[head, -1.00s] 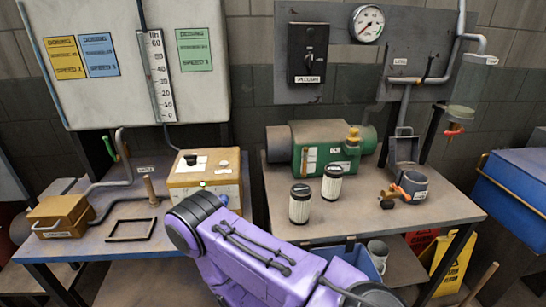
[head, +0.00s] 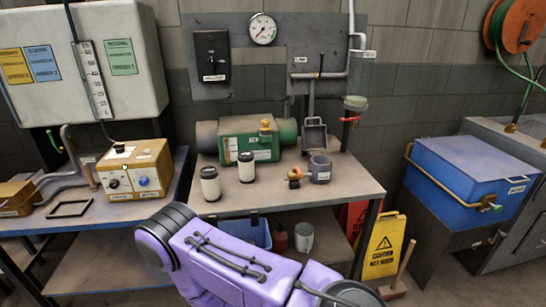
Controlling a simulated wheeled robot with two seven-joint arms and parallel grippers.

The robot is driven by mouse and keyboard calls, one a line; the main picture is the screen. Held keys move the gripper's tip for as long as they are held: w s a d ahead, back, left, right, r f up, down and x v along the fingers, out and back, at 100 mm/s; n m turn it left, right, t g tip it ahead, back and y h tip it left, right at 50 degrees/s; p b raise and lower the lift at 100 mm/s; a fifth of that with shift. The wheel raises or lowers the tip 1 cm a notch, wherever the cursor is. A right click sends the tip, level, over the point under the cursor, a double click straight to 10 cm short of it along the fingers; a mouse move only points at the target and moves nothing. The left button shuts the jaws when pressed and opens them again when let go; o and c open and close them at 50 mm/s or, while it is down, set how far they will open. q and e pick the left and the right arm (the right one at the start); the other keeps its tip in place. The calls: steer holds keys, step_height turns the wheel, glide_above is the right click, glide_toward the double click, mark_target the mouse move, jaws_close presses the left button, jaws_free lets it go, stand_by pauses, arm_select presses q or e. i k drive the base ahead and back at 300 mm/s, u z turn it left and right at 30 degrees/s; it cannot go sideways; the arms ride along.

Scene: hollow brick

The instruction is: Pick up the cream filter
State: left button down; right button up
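Two pale cream filters with black caps stand upright on the right-hand workbench (head: 335,193). The nearer cream filter (head: 210,184) is close to the bench's left front, and the other cream filter (head: 246,168) is behind it to the right. They look alike and stand apart. A purple arm link of mine crosses the bottom of the head view, in front of the bench and below the filters. Neither of my grippers is in view, so their state is hidden.
A green pump (head: 250,140) sits behind the filters. A grey cup (head: 320,169) and an orange-handled valve (head: 295,178) stand to their right. A control box (head: 135,168) is on the left bench. A yellow wet-floor sign (head: 383,245) and blue chest (head: 468,182) are at right.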

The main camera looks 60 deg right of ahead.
mark_target(246, 158)
steer(key=z, duration=1.3)
